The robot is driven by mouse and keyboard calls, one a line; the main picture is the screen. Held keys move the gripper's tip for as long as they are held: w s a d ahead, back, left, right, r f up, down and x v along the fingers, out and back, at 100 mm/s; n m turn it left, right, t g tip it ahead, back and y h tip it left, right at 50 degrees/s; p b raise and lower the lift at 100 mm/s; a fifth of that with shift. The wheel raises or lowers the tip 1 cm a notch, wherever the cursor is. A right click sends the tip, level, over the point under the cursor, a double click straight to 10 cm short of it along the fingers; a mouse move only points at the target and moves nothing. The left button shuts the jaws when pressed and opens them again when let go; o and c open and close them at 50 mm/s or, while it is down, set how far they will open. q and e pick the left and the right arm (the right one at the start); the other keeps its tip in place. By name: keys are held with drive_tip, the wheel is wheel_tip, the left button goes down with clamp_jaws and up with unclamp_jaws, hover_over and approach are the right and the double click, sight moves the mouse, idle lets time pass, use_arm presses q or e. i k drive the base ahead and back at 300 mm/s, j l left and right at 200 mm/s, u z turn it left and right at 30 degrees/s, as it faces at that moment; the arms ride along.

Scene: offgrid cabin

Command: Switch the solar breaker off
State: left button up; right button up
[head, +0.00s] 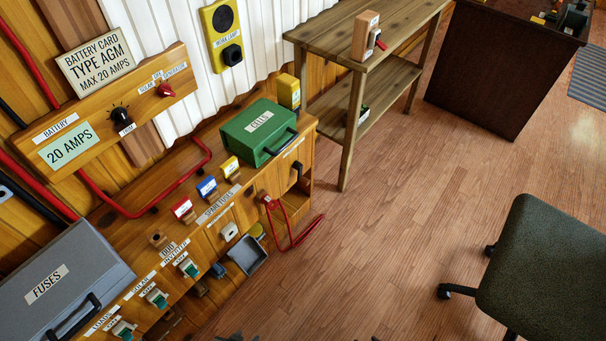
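The solar breaker (157,297) is the middle one of three white breakers with green levers on the wooden bench front, in the head view. A SOLAR label is above it, and a small label on it seems to read ON. The loads breaker (123,329) is to its lower left, and the inverter breaker (188,267) to its upper right. Only dark tips of my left gripper (238,337) show at the bottom edge, right of the breakers and apart from them. Whether it is open cannot be told.
A grey FUSES box (62,285) is on the bench left of the breakers. A green CELLS box (262,130) stands farther back. A small grey tray (247,255) and a red cable (290,238) are at the bench front. An office chair (535,265) is right; floor between is clear.

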sight(161, 303)
drive_tip(key=u, duration=1.15)
